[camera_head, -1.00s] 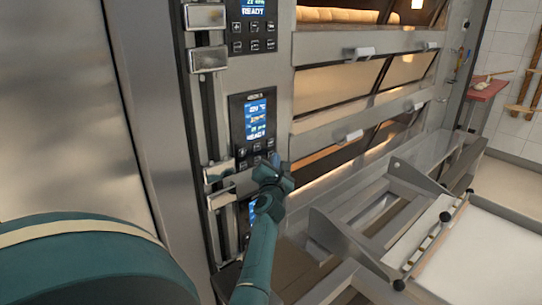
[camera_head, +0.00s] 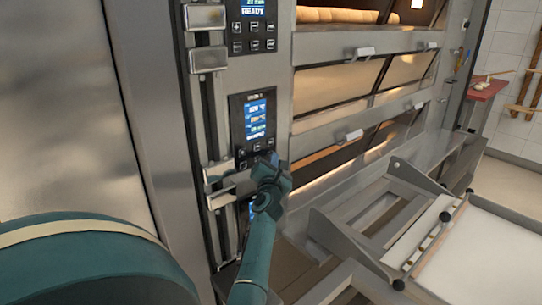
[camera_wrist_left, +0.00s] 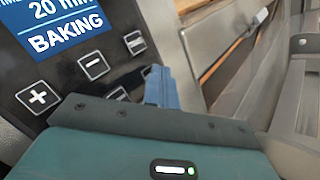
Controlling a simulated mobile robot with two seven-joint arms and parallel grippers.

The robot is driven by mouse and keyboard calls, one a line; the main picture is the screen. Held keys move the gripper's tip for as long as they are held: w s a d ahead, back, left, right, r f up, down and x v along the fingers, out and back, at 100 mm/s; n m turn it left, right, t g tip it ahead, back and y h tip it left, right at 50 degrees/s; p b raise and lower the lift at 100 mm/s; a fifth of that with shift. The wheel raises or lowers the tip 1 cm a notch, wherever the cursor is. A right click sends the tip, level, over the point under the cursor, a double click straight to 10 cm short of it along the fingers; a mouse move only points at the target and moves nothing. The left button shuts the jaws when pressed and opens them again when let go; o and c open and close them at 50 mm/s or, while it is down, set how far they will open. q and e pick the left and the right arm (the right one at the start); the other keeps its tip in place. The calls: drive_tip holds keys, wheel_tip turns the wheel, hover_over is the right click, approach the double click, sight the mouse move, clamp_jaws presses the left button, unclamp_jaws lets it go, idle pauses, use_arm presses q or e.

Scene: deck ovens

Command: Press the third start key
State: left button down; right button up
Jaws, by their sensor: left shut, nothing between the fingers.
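The middle control panel (camera_head: 252,128) in view is black, with a lit blue screen (camera_head: 256,118) above rows of small keys. In the left wrist view its screen (camera_wrist_left: 62,22) reads "20 min" and "BAKING". A plus key (camera_wrist_left: 38,97), a minus key (camera_wrist_left: 93,65) and another key (camera_wrist_left: 134,42) show below it. My left gripper (camera_head: 270,165) is shut and empty, its tips at the panel's lower right keys. In the left wrist view the blue fingers (camera_wrist_left: 160,88) cover part of the lower key row, so contact cannot be told. My right gripper is out of view.
An upper panel (camera_head: 252,28) reads READY. A lower panel is mostly hidden behind my left arm. Metal handles (camera_head: 207,58) stand left of the panels. Oven doors (camera_head: 340,90) with handles lie to the right. A loader frame (camera_head: 400,220) stands at the lower right.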

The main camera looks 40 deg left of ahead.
use_arm(q)
drive_tip(key=shift+d, duration=0.1)
drive_tip(key=shift+s+d, duration=0.1)
drive_tip(key=shift+d, duration=0.55)
drive_tip(key=shift+s+d, duration=0.2)
drive_tip(key=shift+d, duration=2.3)
